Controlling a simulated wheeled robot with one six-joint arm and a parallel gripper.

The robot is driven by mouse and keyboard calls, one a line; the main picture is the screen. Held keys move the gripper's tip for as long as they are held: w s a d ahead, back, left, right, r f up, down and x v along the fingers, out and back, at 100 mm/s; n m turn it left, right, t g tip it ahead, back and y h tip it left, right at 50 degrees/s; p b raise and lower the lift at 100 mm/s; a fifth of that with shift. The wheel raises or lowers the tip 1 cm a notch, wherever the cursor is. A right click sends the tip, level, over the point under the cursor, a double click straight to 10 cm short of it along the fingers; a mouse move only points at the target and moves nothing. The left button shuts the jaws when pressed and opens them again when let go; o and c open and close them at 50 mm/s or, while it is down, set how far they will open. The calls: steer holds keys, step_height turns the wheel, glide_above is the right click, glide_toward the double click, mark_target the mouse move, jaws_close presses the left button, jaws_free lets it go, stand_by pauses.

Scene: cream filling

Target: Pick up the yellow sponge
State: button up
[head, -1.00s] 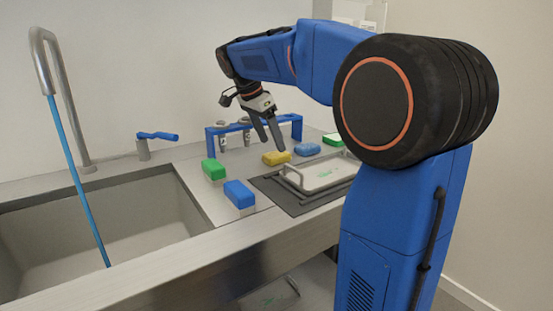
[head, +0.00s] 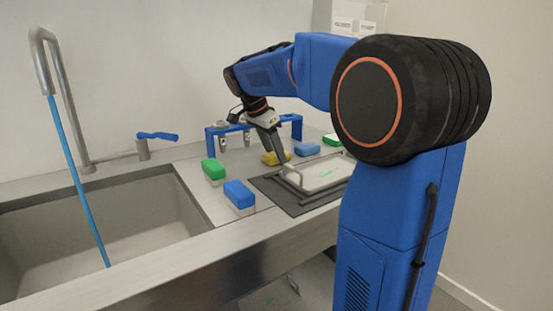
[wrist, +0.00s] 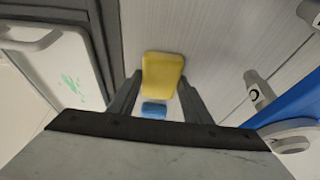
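The yellow sponge (head: 270,159) lies on the steel counter behind the tray, partly hidden by my gripper in the head view. In the wrist view the yellow sponge (wrist: 163,72) shows between and just beyond the fingertips. My gripper (wrist: 160,80) is open, with one finger at each side of the sponge. In the head view my gripper (head: 283,158) points down at the sponge. I cannot tell whether the fingers touch it.
A blue sponge (head: 307,149) lies right of the yellow one, and green (head: 214,170) and blue (head: 239,195) sponges lie left. A white tray (head: 322,174) sits on a dark mat in front. A blue rack (head: 212,133) stands behind. The sink (head: 95,235) is at left.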

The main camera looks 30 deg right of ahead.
mark_target(274, 154)
step_height(274, 154, up, 10)
stand_by(0.7)
steer(key=o, duration=0.4)
steer(key=shift+c, duration=1.4)
steer(key=shift+s, duration=0.1)
